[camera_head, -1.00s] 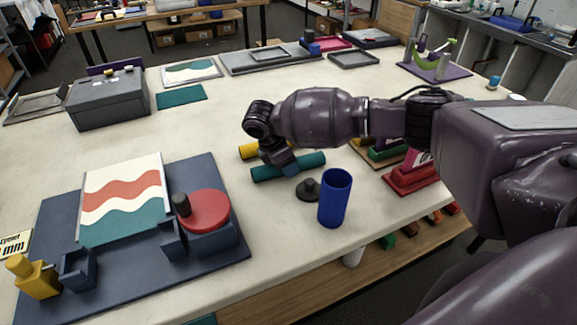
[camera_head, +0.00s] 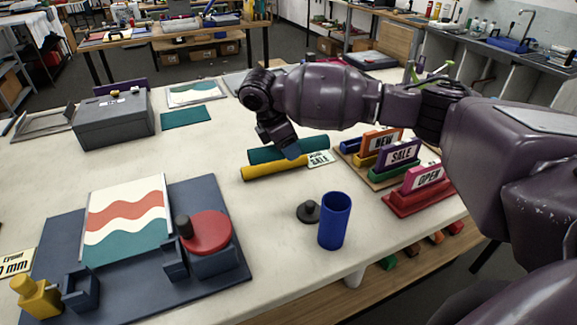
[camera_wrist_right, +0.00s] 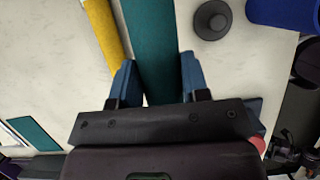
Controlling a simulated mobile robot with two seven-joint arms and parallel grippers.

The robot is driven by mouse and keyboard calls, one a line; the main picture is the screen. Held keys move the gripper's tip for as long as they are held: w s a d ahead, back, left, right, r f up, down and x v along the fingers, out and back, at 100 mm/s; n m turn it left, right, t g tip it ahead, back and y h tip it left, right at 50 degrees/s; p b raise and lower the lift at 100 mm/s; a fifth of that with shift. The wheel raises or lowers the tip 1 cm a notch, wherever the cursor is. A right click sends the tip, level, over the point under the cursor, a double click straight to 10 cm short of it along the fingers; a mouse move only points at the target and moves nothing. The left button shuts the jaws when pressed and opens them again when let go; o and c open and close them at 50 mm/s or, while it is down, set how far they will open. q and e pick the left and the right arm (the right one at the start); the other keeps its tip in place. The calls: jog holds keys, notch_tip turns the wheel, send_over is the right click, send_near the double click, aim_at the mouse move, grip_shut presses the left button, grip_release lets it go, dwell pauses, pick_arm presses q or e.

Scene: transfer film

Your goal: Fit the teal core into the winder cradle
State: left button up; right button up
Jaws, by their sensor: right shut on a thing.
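The teal core (camera_head: 315,146) is a long tube held crosswise in my right gripper (camera_head: 286,150), and it appears raised above the table behind the yellow core (camera_head: 275,171). In the right wrist view the teal core (camera_wrist_right: 150,35) runs between the two blue fingers of my right gripper (camera_wrist_right: 157,72). The winder at front left has a navy base (camera_head: 130,307), a yellow crank piece (camera_head: 36,296) and two navy cradle brackets, one near the crank (camera_head: 80,289) and one near the red disc (camera_head: 173,260). No core lies between the brackets. My left gripper is out of view.
A blue cup (camera_head: 334,222) and a dark knobbed weight (camera_head: 308,212) stand near the front edge. Sign holders, including a red one (camera_head: 418,197), stand at right. A grey box (camera_head: 115,122) and teal sheet (camera_head: 186,116) lie at back left. The table between winder and cup is clear.

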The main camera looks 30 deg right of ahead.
notch_tip(320, 180, up, 7)
jog(key=shift+r, duration=0.1)
